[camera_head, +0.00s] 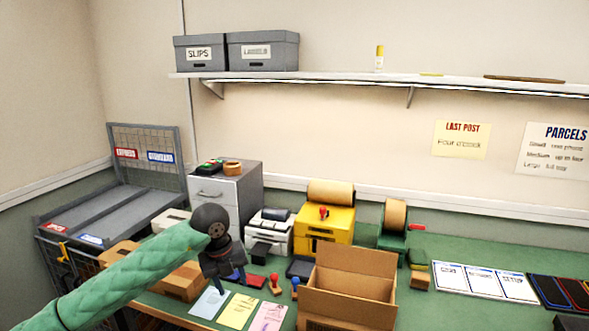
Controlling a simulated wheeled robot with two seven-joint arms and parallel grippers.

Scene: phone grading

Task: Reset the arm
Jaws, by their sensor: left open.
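My left arm (130,277), in a green quilted sleeve, reaches in from the lower left. Its dark wrist joint (211,222) leads down to my left gripper (226,284). The gripper points down over the near left part of the green bench, above the pale blue sheet and beside a brown parcel. It is open, and I see nothing held in it. Its fingertips are small and dark, so their exact height above the bench is hard to tell. My right gripper is not in view.
An open cardboard box (345,290) stands right of the gripper. Stamps (275,282) and coloured sheets (238,311) lie between. A yellow machine (325,236) and a tape dispenser (394,226) stand behind. White cards (482,282) lie right. A wire cage trolley (120,200) stands left.

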